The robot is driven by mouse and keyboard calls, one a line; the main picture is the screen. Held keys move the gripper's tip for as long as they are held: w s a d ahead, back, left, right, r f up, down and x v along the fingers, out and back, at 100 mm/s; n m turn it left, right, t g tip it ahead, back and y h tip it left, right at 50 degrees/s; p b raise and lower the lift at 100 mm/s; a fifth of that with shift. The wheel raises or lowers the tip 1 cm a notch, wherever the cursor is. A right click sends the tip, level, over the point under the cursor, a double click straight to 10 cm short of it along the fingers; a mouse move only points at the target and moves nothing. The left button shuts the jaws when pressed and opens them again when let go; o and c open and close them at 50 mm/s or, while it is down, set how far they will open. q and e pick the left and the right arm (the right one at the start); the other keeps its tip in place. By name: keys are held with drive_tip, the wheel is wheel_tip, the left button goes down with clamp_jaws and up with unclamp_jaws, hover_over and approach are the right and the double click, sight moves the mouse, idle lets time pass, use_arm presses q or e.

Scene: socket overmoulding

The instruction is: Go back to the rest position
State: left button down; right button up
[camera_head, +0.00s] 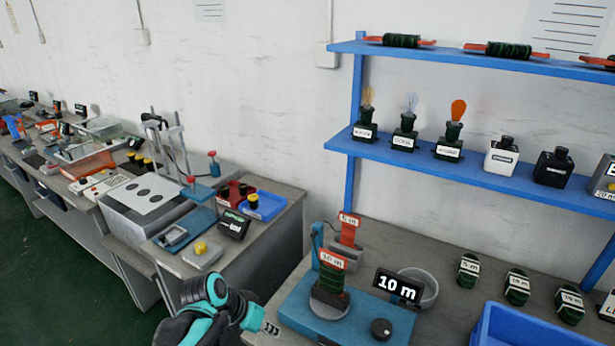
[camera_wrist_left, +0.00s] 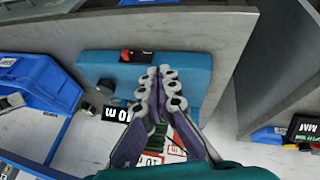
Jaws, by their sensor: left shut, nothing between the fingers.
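My left arm comes in at the bottom of the head view, and my left gripper (camera_head: 270,328) is beside the front left of the blue winding station (camera_head: 345,329). In the left wrist view, the left gripper (camera_wrist_left: 163,73) has its two grey fingers together with nothing between them. Behind the fingers are a dark green cable coil (camera_wrist_left: 150,140) and a red-and-white tag (camera_wrist_left: 178,155), partly hidden. In the head view the coil (camera_head: 329,301) stands upright on the station under a red "10 m" tag (camera_head: 332,261), apart from the gripper. My right gripper is not in view.
A "10 m" display (camera_head: 398,287) and a grey bowl (camera_head: 424,284) are by the station. Several small labelled coils (camera_head: 517,288) and a blue bin (camera_head: 535,335) are to the right. A blue shelf (camera_head: 470,165) holds lamp sockets. A gap separates the left bench.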

use_arm(q)
drive_tip(key=s+a+r+n+t+y, duration=0.4)
drive_tip(key=s+a, duration=0.5)
drive_tip(key=s, duration=0.1)
drive_tip(key=shift+s+r+y, duration=0.3)
drive_tip(key=shift+r+y, duration=0.05)
drive_tip(key=shift+y, duration=0.05)
